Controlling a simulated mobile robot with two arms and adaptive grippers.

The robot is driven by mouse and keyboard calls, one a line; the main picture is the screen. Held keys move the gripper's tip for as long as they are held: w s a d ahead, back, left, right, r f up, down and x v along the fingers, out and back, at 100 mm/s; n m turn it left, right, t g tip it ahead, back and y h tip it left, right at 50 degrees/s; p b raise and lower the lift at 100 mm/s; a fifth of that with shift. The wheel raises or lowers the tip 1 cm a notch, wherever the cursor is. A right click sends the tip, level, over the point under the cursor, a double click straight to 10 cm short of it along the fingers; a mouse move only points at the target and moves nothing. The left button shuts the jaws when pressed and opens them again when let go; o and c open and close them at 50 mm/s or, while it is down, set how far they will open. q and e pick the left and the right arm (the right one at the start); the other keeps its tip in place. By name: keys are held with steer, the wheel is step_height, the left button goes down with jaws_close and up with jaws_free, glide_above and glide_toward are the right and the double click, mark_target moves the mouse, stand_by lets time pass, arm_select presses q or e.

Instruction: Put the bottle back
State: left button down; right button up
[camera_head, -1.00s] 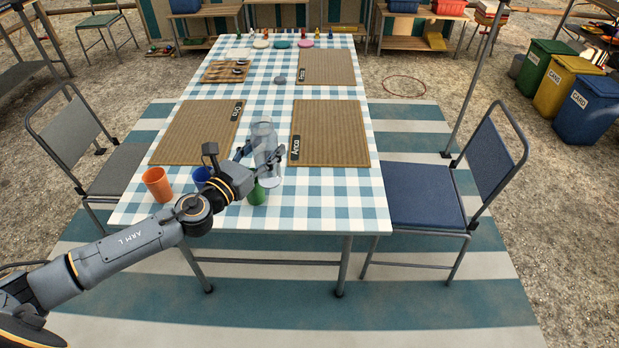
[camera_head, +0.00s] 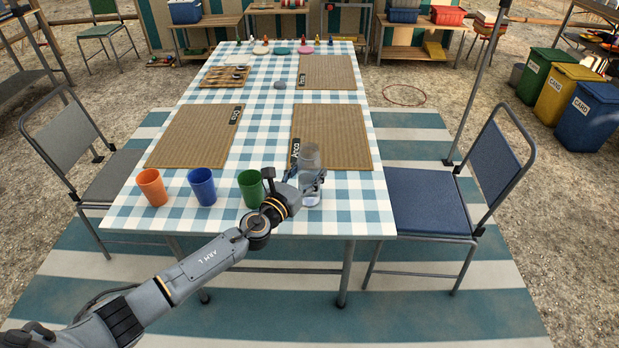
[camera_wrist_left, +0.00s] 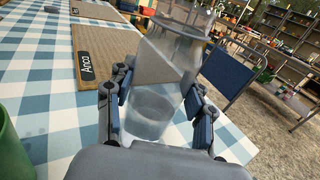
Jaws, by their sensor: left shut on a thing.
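A clear bottle (camera_head: 310,160) is near the front right of the table, just in front of the mat marked Anco. My left gripper (camera_head: 306,186) is shut around its lower body. In the left wrist view the bottle (camera_wrist_left: 160,75) stands between the two fingers (camera_wrist_left: 155,110), its wide top towards the upper edge. It looks upright in the head view. I cannot tell whether its base touches the cloth. My right gripper is in neither view.
A green cup (camera_head: 251,188), a blue cup (camera_head: 201,187) and an orange cup (camera_head: 152,187) stand in a row left of the bottle. The Anco mat (camera_head: 335,135) lies behind it. A blue chair (camera_head: 425,195) stands at the right. The front right table corner is clear.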

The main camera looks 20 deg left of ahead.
arm_select(q)
steer(key=shift+f, duration=0.1)
steer(key=c, duration=0.5)
jaws_free()
steer(key=v, duration=1.2)
